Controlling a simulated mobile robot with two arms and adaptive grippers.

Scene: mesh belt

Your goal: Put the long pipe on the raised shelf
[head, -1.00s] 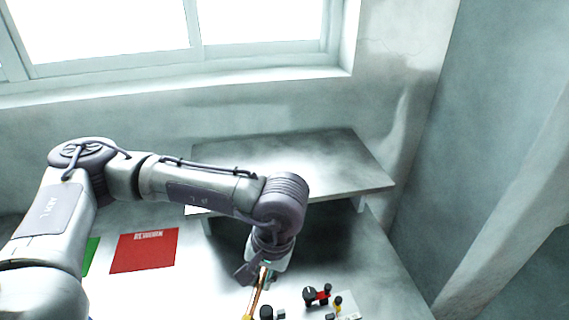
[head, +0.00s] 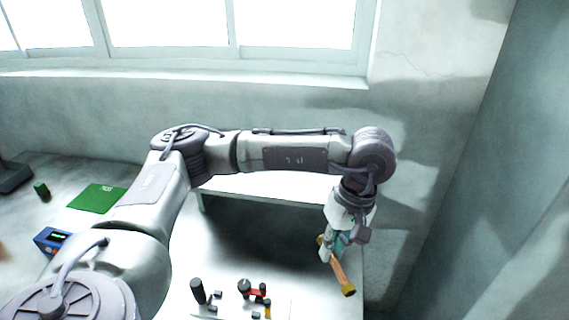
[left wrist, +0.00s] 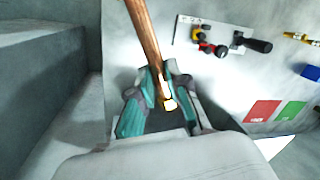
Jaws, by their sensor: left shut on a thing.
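The long pipe (head: 338,270) is copper-coloured with brass-coloured ends. My left gripper (head: 333,248) is shut on it near one end, and the other end slants down to the lower right in the head view. In the left wrist view the pipe (left wrist: 143,32) runs up and away from between the teal fingers of the left gripper (left wrist: 165,98). The raised shelf (head: 265,187) stands against the wall under the window, partly hidden by my left arm. The gripper and pipe are in front of its right end. My right gripper is not in view.
A white plate with black, red and yellow fittings (head: 245,287) lies on the table in front of the shelf. A green mat (head: 97,199) and blue device (head: 52,241) are at left. A red mat (left wrist: 262,111) shows in the left wrist view. A wall is close at right.

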